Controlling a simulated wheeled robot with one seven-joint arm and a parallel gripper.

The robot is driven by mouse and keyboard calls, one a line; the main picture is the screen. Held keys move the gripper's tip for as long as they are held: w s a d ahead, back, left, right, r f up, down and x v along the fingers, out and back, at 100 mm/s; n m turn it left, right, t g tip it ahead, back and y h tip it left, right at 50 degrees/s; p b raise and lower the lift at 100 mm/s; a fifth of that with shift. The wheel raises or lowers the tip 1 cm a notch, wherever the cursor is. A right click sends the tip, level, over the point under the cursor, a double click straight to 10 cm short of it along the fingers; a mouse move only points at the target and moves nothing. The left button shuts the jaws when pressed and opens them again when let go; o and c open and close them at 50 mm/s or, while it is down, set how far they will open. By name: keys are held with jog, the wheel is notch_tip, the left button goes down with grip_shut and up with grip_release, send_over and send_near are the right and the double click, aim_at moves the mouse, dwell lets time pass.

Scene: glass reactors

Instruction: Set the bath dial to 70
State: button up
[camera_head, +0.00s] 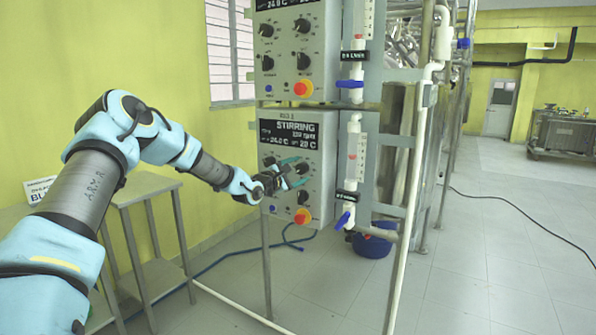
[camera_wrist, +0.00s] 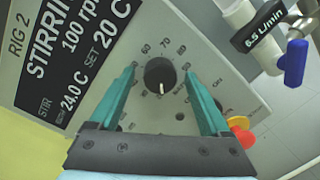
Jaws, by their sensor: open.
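The bath dial is a round black knob (camera_wrist: 160,73) on the grey panel marked RIG 2, with numbers around it, 60 and 70 legible. Its white mark points toward the bottom of the wrist picture, away from the 70. The display (camera_wrist: 75,55) reads STIRRING 100 rpm, 24.0 C and SET 20 C. My gripper (camera_wrist: 160,76) is open, its teal fingers on either side of the knob with a visible gap to each. In the head view my gripper (camera_head: 297,172) is at the lower panel (camera_head: 318,190) and hides part of its dials.
A red button (camera_wrist: 243,137) with a yellow collar is close to the right finger. A flowmeter with a blue valve (camera_wrist: 295,63) stands right of the panel. An upper control panel (camera_head: 287,50) hangs above. A metal table (camera_head: 145,185) stands at left; open floor lies right.

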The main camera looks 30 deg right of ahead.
jog(key=shift+c, duration=0.4)
grip_shut()
